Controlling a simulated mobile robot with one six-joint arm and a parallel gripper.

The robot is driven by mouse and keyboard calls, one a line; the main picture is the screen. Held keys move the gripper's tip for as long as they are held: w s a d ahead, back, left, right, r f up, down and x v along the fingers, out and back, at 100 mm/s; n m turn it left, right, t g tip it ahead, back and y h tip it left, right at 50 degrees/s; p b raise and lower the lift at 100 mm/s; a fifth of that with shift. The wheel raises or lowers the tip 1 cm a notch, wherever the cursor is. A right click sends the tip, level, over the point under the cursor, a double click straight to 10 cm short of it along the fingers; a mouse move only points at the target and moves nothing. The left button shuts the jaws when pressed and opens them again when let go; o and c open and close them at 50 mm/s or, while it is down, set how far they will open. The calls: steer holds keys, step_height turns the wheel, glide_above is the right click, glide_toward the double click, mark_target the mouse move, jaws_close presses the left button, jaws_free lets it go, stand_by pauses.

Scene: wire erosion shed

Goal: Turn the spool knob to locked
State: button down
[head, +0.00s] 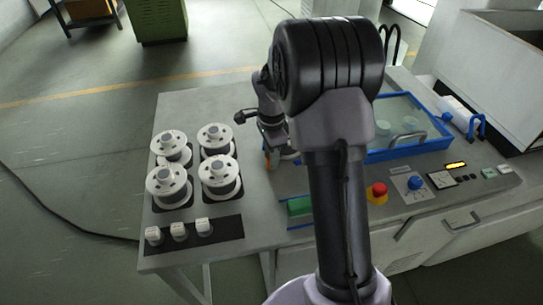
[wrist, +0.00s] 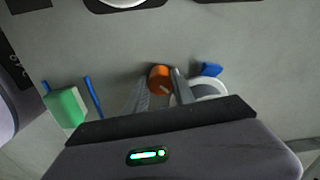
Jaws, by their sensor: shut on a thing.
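An orange knob-like piece (wrist: 158,76) sits between the fingertips of my gripper (wrist: 161,94) in the wrist view. My gripper is shut on it. In the head view only a sliver of the orange piece (head: 267,162) shows below my gripper (head: 270,148), on the far side of the bench. A white and grey round part (wrist: 208,88) is right beside the fingers, partly hidden by my gripper. The knob's pointer and any lock marks cannot be made out.
Several white spools (head: 219,178) stand left on the bench (head: 250,103). A green block (head: 300,206) lies near the front. A blue-rimmed tank (head: 408,150), red stop button (head: 377,192) and blue dial (head: 414,183) are to the right.

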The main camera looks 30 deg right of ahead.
steer(key=c, duration=1.3)
jaws_free()
step_height(320, 180, up, 18)
steer(key=p, duration=0.6)
steer(key=shift+f, duration=0.25)
